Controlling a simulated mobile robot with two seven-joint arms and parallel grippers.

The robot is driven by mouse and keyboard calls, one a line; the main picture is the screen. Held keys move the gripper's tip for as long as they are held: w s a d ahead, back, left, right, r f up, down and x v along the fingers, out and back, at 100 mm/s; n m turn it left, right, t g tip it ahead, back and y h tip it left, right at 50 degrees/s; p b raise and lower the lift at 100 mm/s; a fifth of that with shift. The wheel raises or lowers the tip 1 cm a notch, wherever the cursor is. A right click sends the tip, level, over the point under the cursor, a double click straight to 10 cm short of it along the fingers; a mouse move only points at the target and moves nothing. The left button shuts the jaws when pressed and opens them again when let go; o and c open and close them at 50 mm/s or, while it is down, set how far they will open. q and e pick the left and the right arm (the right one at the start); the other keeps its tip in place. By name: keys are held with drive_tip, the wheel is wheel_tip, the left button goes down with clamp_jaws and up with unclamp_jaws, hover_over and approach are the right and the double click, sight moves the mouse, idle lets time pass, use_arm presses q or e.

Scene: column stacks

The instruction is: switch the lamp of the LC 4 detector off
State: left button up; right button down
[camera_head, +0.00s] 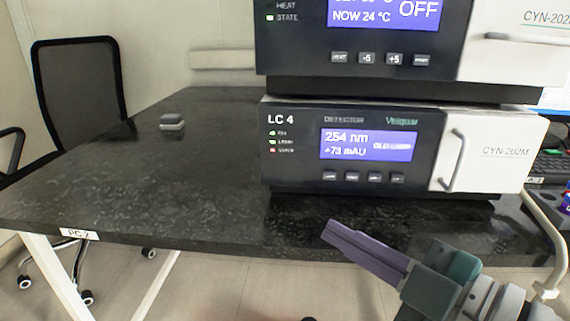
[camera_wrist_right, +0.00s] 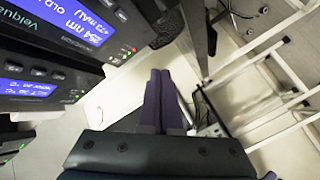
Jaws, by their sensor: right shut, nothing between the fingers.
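The LC 4 detector (camera_head: 300,180) is the lower unit of a stack on the dark bench. Its blue screen (camera_head: 368,146) reads 254 nm and +73 mAU. A row of small buttons (camera_head: 352,177) sits under the screen, and three small status lights (camera_head: 272,141) are at its left, the lowest one red. My right gripper (camera_head: 330,232) is shut and empty, in front of and below the detector, apart from it. In the right wrist view its purple fingers (camera_wrist_right: 160,85) lie together, with blue-screened units at the left. My left gripper is not in view.
Another unit (camera_head: 365,60) showing OFF and 24 °C stands above the detector. The dark bench top (camera_head: 130,190) is mostly clear at left, with a small grey object (camera_head: 172,122) on it. A black chair (camera_head: 78,85) stands at the left.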

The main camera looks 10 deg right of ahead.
sight(330, 175)
drive_tip(key=w, duration=0.2)
drive_tip(key=w+d+b, duration=0.1)
drive_tip(key=w, duration=0.1)
drive_tip(key=w+d+b, duration=0.1)
drive_tip(key=w, duration=0.2)
drive_tip(key=shift+w, duration=0.1)
drive_tip(key=shift+w+d+b, duration=0.2)
drive_tip(key=shift+w+b, duration=0.15)
drive_tip(key=shift+w, duration=0.4)
idle(0.4)
idle(0.8)
drive_tip(key=shift+w+d, duration=0.15)
drive_tip(key=shift+w, duration=0.2)
idle(0.5)
